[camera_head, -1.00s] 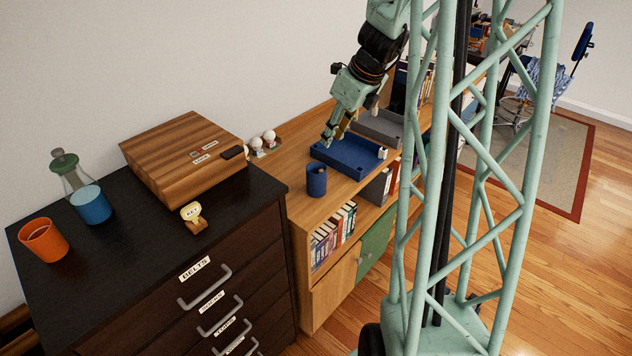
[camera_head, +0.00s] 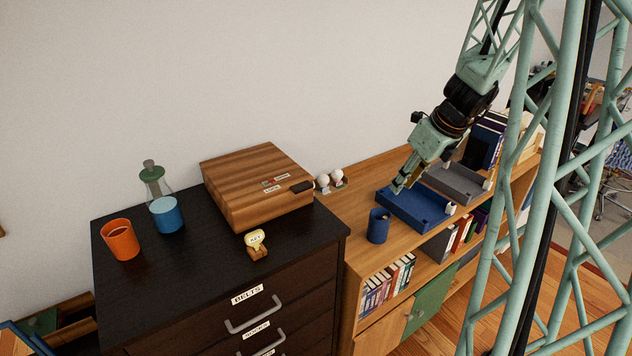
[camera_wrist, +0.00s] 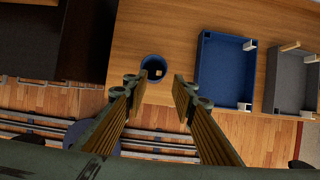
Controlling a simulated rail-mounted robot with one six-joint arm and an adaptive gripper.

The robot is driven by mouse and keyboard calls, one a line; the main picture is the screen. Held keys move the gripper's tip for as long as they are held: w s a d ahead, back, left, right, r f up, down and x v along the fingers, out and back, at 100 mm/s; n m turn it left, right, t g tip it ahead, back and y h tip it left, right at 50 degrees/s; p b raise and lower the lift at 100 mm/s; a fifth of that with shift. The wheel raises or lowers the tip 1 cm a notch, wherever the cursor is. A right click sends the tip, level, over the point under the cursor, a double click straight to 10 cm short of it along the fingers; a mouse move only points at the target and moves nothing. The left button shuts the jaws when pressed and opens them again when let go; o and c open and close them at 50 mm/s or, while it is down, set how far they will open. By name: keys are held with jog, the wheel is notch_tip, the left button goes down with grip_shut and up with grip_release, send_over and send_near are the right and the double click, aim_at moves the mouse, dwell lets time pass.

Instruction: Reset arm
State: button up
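My gripper (camera_head: 398,187) is above the wooden bookcase top, over the left part of the blue tray in the head view. In the wrist view my gripper (camera_wrist: 160,84) has its two fingers apart with nothing between them. A dark blue cup (camera_head: 378,226) stands on the bookcase left of the tray. In the wrist view the cup (camera_wrist: 146,64) lies just beyond the fingertips, with a small light-coloured thing inside it.
The blue tray (camera_head: 424,222) and a grey tray (camera_head: 466,199) stand on the bookcase (camera_head: 352,219). Small white figures (camera_head: 331,181) stand at its back. The black dresser (camera_head: 190,262) bears a wooden box (camera_head: 238,208), a blue cup (camera_head: 168,220), an orange cup (camera_head: 122,245) and a bottle (camera_head: 152,176).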

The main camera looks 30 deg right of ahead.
jog(key=shift+a, duration=0.1)
jog(key=s+a+r+n+b, duration=0.15)
jog(key=a+r+n, duration=0.3)
jog(key=a, duration=0.45)
jog(key=s+a+r+n+b, duration=0.1)
jog(key=s+a+r+n, duration=0.1)
jog(key=a+r+n, duration=0.5)
jog(key=s+a+r+n+b, duration=0.15)
jog(key=a+n, duration=0.25)
jog(key=a, duration=0.7)
jog(key=s+a+n+b, duration=0.2)
jog(key=s+a+n, duration=0.4)
jog(key=s+n, duration=0.3)
jog(key=s+a+n+b, duration=0.2)
jog(key=s+a+n, duration=0.4)
jog(key=s, duration=1.1)
jog(key=n, duration=0.4)
jog(key=shift+r+h, duration=0.2)
jog(key=shift+h, duration=0.1)
jog(key=shift+d, duration=0.2)
